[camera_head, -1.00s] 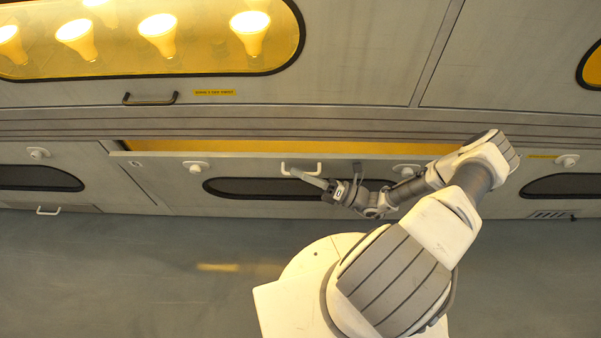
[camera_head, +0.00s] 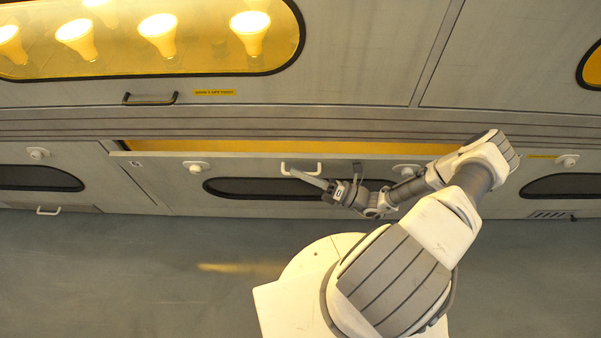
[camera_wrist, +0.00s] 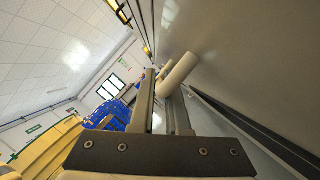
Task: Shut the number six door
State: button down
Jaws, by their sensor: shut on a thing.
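A grey lower door (camera_head: 255,169) with a dark oval window (camera_head: 250,187) stands slightly ajar, tilted out at its top edge. A yellow-lit gap shows along that edge. I cannot read a number on it. Its white bar handle (camera_head: 287,168) is near the top middle. My gripper (camera_head: 310,178) is shut on the right part of this handle. In the wrist view the pale handle (camera_wrist: 178,76) runs at the fingertips of my gripper (camera_wrist: 160,75). The exact contact is partly hidden by the fingers.
Above is a shut upper door with lit bulbs (camera_head: 158,30) behind its window and a dark handle (camera_head: 150,99). White knobs (camera_head: 196,167) sit on the lower doors. Neighbouring lower doors (camera_head: 40,178) flank this one. The floor (camera_head: 110,270) in front is clear.

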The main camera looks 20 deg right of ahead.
aim_at(301, 159)
jog(key=w, duration=0.1)
jog(key=w+d+b, duration=0.1)
jog(key=w, duration=0.2)
jog(key=shift+w+d+r+b, duration=0.2)
jog(key=shift+w+d+b, duration=0.1)
jog(key=shift+w+d+r, duration=0.1)
jog(key=shift+w+r, duration=0.1)
jog(key=c, duration=0.9)
grip_release()
jog(key=p+v, duration=0.1)
jog(key=v, duration=1.6)
jog(key=shift+s+f, duration=0.15)
jog(key=shift+s, duration=0.1)
